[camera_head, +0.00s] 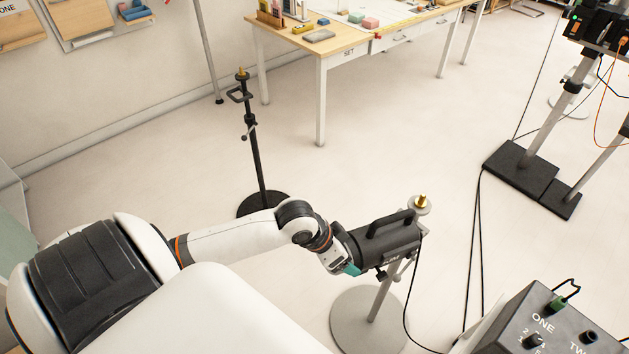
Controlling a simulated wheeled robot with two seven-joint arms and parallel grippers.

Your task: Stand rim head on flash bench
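The rim head appears to be the black cylindrical flash head (385,243) with a top handle, right of centre. My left gripper (350,268), with a teal pad showing, is at its left end and appears shut on it; the fingertips are partly hidden. The head is tilted slightly, off the floor, in front of a stand with a brass spigot (422,202) and round grey base (350,322). I cannot tell whether head and stand touch. No surface is marked as the flash bench; a wooden table marked SET (345,48) stands at the back. My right gripper is not in view.
A black stand (256,150) with a round base is left of centre. A dark box marked ONE and TWO (545,325) is at lower right. A black cable (408,310) runs down from the head. Stands on black plates (520,172) are right. Open floor lies between.

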